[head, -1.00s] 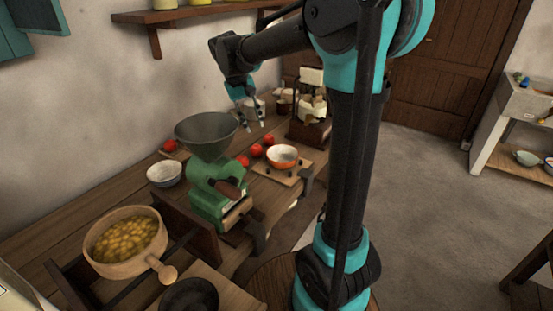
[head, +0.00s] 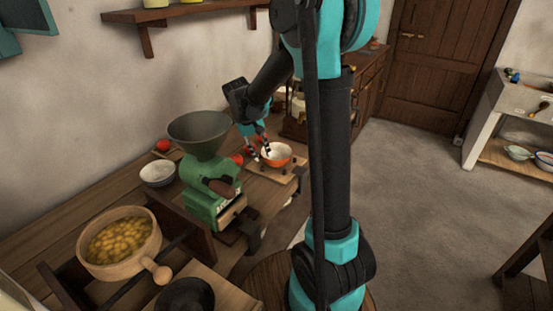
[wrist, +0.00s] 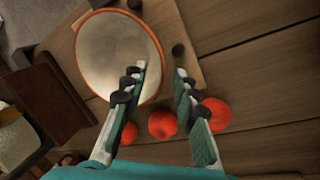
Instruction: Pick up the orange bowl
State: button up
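The orange bowl (head: 277,154) with a pale inside sits on a wooden board (head: 262,170) on the counter, beyond the green grinder. It also shows in the wrist view (wrist: 105,58), upper left of centre. My gripper (head: 266,147) is just above the bowl's left side in the head view. In the wrist view my gripper (wrist: 160,72) is open, with one finger over the bowl's rim and the other outside it over the board. Whether a finger touches the rim cannot be told.
Several red tomatoes (wrist: 163,124) lie close beside the bowl, near my fingers. The green grinder (head: 205,185) with its wide hopper stands nearer the camera. A white bowl (head: 157,173) and a wooden pan of yellow food (head: 120,240) are farther left.

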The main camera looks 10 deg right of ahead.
jog(key=shift+x, duration=1.1)
grip_shut()
